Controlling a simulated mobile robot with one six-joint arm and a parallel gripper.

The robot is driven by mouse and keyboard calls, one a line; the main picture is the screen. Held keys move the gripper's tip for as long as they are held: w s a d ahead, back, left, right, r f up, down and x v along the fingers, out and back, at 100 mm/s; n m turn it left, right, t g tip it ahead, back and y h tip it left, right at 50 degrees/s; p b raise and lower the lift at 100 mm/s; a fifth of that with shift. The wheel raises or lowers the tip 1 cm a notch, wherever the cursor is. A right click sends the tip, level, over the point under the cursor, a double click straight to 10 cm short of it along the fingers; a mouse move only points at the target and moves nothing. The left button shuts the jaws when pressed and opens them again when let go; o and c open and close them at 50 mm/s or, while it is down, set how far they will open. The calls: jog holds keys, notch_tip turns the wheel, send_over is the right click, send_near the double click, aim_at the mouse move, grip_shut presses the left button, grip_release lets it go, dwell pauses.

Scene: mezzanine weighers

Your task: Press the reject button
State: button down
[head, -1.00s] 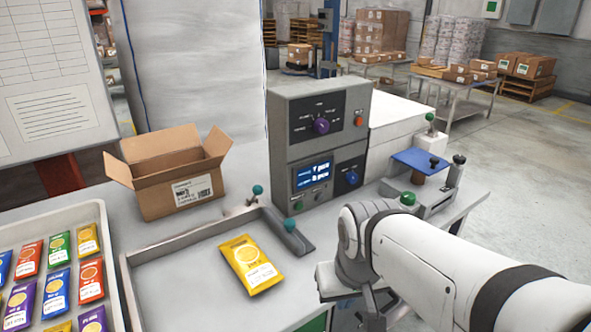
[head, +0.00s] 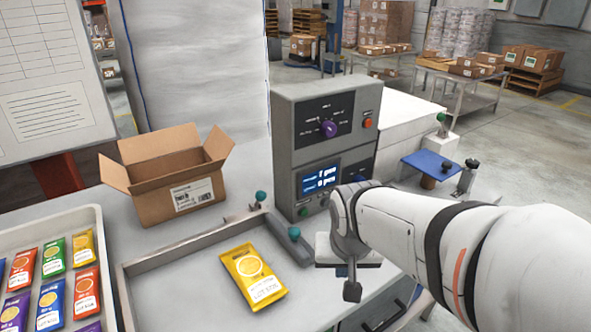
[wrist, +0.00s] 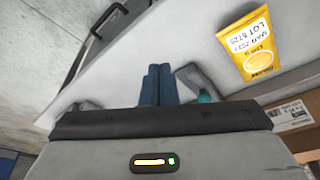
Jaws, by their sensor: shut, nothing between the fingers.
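The grey control box (head: 288,140) stands on the bench in the head view. It has an orange-red button (head: 368,123) at upper right, a purple knob (head: 328,129), a lit blue display (head: 320,178) and a small green button (head: 303,211) at lower left. Their labels are too small to read, so I cannot tell which is the reject button. My gripper (head: 352,291) hangs in front of the box, over the bench's front part, touching no button. In the wrist view its blue fingers (wrist: 158,84) are together and empty. My arm hides the box's lower right.
A yellow packet (head: 252,277) lies on the metal tray (head: 150,262). Teal-knobbed (head: 294,233) hardware stands between tray and box. An open carton (head: 178,205) is behind. A bin of packets (head: 92,217) is at left. A blue plate (head: 428,163) stands at right.

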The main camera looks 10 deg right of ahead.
jog(key=w+d+f+m+t+h+p, duration=0.1)
jog(key=w+d+m+p, duration=0.2)
jog(key=w+d+m, duration=0.35)
jog(key=w+d+f+m+t+p, duration=0.2)
jog(key=w+d+m+p, duration=0.1)
jog(key=w, duration=0.7)
jog(key=w+d+f+m+y+p, duration=0.1)
jog(key=w+f+m, duration=0.1)
jog(key=f+m, duration=0.1)
jog(key=w+d+f+m+t+y+p, duration=0.1)
jog(key=w+f+m+p, duration=0.1)
jog(key=f, duration=0.1)
jog(key=w+d+f+m+t+y+p, duration=0.1)
jog(key=w+f+m, duration=0.1)
jog(key=w+m, duration=0.1)
jog(key=shift+d+f+m+p, duration=0.1)
jog(key=shift+f+m+p, duration=0.25)
jog(key=shift+f+p, duration=0.05)
jog(key=shift+f+m+y, duration=0.3)
jog(key=shift+f+m, duration=0.1)
jog(key=shift+f, duration=0.05)
